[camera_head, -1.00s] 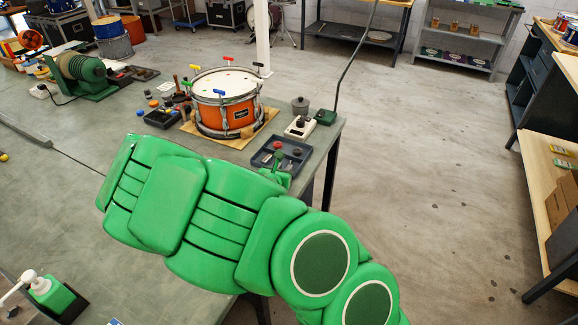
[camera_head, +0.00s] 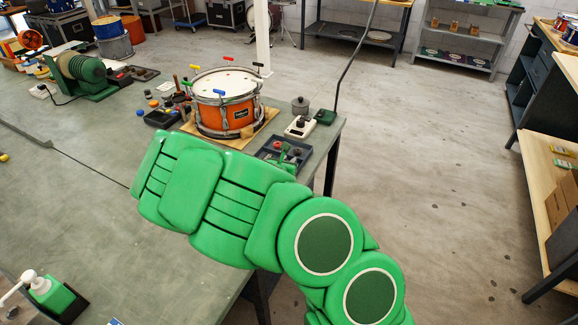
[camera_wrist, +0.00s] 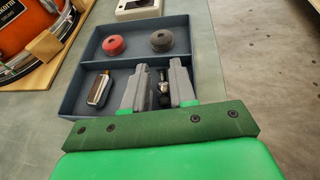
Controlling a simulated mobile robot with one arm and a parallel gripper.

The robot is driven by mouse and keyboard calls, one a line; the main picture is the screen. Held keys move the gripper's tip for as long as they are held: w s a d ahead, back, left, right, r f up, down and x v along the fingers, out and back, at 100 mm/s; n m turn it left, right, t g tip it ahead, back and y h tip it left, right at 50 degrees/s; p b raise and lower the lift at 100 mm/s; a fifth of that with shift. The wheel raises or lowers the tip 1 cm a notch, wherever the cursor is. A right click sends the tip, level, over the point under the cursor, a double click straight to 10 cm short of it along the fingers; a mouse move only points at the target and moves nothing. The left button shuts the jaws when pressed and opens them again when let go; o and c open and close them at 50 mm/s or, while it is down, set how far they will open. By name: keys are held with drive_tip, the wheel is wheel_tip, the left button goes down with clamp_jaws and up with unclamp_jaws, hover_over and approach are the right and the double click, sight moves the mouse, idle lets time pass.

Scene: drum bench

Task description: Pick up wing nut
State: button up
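In the wrist view, my gripper (camera_wrist: 159,88) is open, with its two grey fingers reaching into the near right compartment of a dark blue-grey tray (camera_wrist: 84,75). A small shiny metal piece (camera_wrist: 162,76), which looks like the wing nut, shows in the gap between the fingers. Its lower part and exact shape are hard to make out, and I cannot tell whether a finger touches it. In the head view, the tray (camera_head: 268,153) sits at the bench's right corner, and my green arm hides most of my gripper.
A red knob (camera_wrist: 114,45) and a dark knob (camera_wrist: 160,40) lie in the tray's far part. A brown and silver piece (camera_wrist: 98,89) lies in the near left compartment. An orange drum (camera_head: 225,115) and a white box (camera_head: 299,128) stand close by.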

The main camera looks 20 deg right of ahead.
drive_tip(key=shift+x, duration=0.85)
drive_tip(key=shift+s, duration=0.1)
clamp_jaws()
